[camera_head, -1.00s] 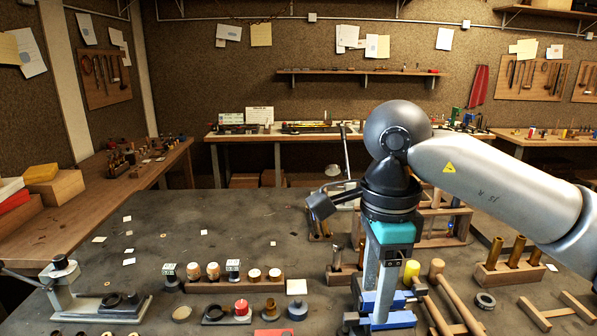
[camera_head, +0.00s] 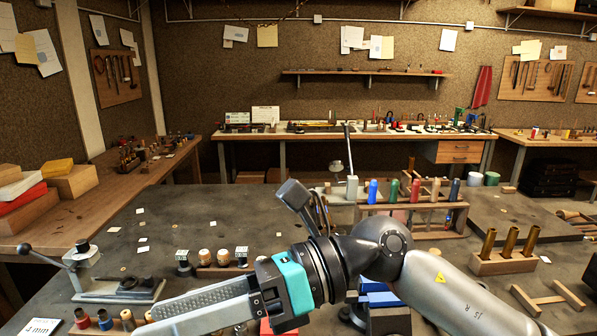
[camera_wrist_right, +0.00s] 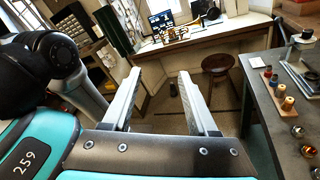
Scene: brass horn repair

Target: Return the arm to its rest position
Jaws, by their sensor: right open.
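My right arm (camera_head: 450,290) comes in from the right in the head view, bent low over the front of the dark bench (camera_head: 170,212). Its right gripper (camera_head: 165,318) is turned sideways and points to the lower left, partly cut off by the lower edge. In the right wrist view the two fingers (camera_wrist_right: 160,75) stand wide apart with nothing between them, so it is open and empty. Beyond them are floor, a stool (camera_wrist_right: 218,65) and a far desk. My left gripper is not in view.
A lever press (camera_head: 85,262) stands at the bench's left. A wooden rack of coloured handles (camera_head: 415,200) is behind my arm. A block with brass tubes (camera_head: 505,262) is at right. The bench's left rear is mostly clear, with small paper squares.

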